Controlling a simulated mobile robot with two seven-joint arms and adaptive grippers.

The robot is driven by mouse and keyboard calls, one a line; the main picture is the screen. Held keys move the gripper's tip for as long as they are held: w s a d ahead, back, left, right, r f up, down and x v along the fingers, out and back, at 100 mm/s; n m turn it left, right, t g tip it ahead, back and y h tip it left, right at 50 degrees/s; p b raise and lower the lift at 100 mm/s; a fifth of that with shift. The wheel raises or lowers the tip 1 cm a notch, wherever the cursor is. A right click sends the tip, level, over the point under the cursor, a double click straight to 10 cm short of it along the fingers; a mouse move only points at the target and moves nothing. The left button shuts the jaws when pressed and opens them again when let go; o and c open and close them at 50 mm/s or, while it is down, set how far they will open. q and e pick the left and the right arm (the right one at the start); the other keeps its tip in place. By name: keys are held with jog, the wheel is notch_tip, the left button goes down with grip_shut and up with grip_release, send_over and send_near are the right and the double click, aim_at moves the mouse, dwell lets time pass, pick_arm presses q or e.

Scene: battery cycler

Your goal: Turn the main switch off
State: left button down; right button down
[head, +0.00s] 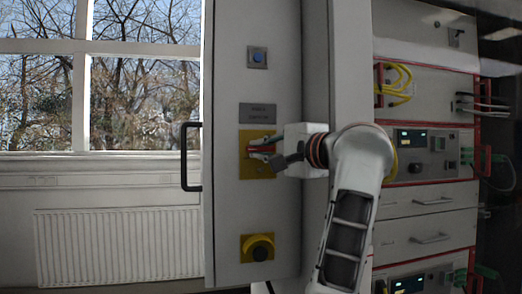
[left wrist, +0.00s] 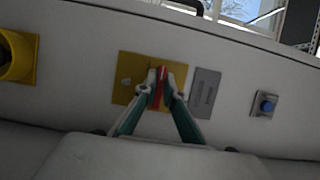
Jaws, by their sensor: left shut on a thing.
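The main switch is a red handle (left wrist: 159,88) on a yellow plate (head: 262,171) on the front of the grey cabinet. The yellow plate also shows in the left wrist view (left wrist: 126,88). My left gripper (head: 256,149) is at the plate, with its fingertips on either side of the red handle. In the left wrist view the two fingers (left wrist: 161,88) are shut on the handle, which lies between them. Fingers and gripper body hide part of the handle and plate. My right gripper is not in view.
A grey label plate (head: 257,113) and a blue button (head: 257,57) are above the switch. A yellow-based black knob (head: 258,248) is below. A black door handle (head: 187,157) sticks out at left. Racks with instruments (head: 428,140) and yellow cables (head: 398,82) stand at right.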

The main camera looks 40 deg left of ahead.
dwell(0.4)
pick_arm(q)
jog(key=c, duration=2.1)
grip_release()
jog(key=shift+c, duration=0.2)
